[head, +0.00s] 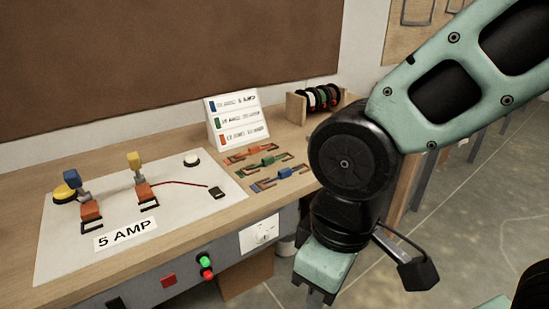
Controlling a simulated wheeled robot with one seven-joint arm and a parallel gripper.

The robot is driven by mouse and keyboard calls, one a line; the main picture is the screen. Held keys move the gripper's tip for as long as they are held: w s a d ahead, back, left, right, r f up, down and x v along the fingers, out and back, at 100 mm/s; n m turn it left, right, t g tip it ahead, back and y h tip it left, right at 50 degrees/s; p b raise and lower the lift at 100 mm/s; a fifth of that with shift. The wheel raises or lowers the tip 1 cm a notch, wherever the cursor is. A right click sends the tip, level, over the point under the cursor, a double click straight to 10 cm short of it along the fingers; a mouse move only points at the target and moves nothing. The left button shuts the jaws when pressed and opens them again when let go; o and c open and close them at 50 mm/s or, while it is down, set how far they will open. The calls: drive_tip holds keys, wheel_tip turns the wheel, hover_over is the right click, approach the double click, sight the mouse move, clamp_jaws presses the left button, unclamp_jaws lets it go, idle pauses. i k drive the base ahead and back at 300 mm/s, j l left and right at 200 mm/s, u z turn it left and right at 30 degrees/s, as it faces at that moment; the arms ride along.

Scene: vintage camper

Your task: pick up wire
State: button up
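A thin dark-red wire (180,183) lies on the white panel (85,240) on the bench. Its left end is at an orange block (145,194) with a yellow-topped part above it. Its right end runs toward a small black piece (217,193) at the panel's right side. My gripper (315,296) points down in front of the bench's edge, right of and apart from the wire. Its fingertips are small and near the bottom of the picture, so I cannot tell whether it is open or shut.
Orange, green and blue link pieces (264,161) lie right of the panel. A white sign (237,119) and a wooden rack of spools (296,108) stand behind them. A second orange block (90,211) is at left, near a "5 AMP" label (125,234). Red and green buttons (205,262) protrude from the front.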

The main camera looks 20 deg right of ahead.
sight(287, 173)
drive_tip(key=i+j+u, duration=0.5)
drive_tip(key=i+j, duration=0.15)
drive_tip(key=i+l, duration=0.05)
drive_tip(key=i, duration=0.05)
